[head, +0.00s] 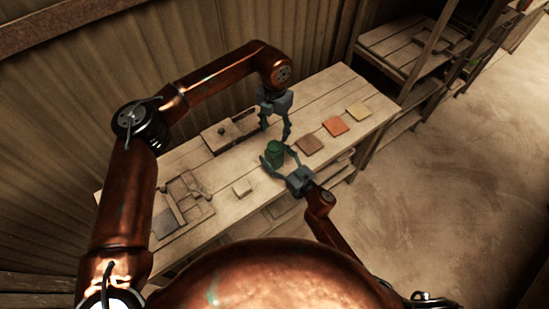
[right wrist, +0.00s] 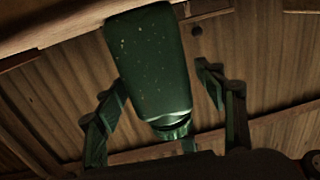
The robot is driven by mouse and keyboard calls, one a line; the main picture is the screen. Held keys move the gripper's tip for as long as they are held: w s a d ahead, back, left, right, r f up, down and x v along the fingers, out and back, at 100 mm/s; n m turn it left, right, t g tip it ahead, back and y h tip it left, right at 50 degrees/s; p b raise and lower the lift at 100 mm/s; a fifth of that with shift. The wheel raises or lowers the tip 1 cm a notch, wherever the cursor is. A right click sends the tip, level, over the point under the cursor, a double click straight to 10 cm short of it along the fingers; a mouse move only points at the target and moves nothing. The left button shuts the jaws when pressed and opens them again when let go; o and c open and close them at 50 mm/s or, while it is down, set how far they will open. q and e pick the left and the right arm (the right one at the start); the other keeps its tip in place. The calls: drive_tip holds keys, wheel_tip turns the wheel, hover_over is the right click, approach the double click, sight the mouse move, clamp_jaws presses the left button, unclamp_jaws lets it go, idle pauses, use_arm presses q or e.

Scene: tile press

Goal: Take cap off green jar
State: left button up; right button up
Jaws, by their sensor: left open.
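The dark green jar (head: 274,153) stands near the front edge of the wooden bench in the head view. In the right wrist view the jar (right wrist: 153,65) fills the upper middle, with a narrower ringed end at the bottom. My right gripper (head: 280,156) is at the jar, its fingers on either side. The right wrist view shows a gap beside the right-hand finger, so this gripper (right wrist: 160,78) looks open around the jar. My left gripper (head: 276,134) is open and empty just above and behind the jar, pointing down. Whether the cap is seated cannot be made out.
Brown (head: 310,144), orange (head: 336,126) and yellow (head: 358,112) tiles lie right of the jar. A press-like wooden block with a handle (head: 229,133) stands behind left. A divided tray (head: 203,209) and a small pale block (head: 242,187) lie left. Shelves (head: 405,50) stand at the right.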

clamp_jaws()
use_arm(q)
drive_tip(key=s+d+r+m+h, duration=0.1)
drive_tip(key=d+r+m+h, duration=0.2)
drive_tip(key=d+r+h, duration=0.5)
drive_tip(key=s+d+r+m+h, duration=0.2)
drive_tip(key=d+r+h, duration=0.2)
drive_tip(key=d+r, duration=0.75)
drive_tip(key=w+d+r+t+h, duration=0.2)
drive_tip(key=w+d+r+h, duration=0.3)
drive_tip(key=r, duration=0.4)
drive_tip(key=w+a+r+n+t, duration=0.2)
drive_tip(key=w+r+n+t, duration=0.35)
drive_tip(key=w, duration=0.35)
drive_tip(key=w+a+f+n+t+y, duration=0.4)
drive_tip(key=w+a+t+y, duration=0.15)
drive_tip(key=w, duration=0.25)
drive_tip(key=m+g+y, duration=0.5)
drive_tip(key=g+y, duration=0.7)
drive_tip(key=g, duration=0.1)
hover_over(274, 145)
drive_tip(key=shift+h, duration=0.25)
wheel_tip(274, 145, down, 30)
drive_tip(key=shift+d+f, duration=0.1)
drive_tip(key=shift+f, duration=3.9)
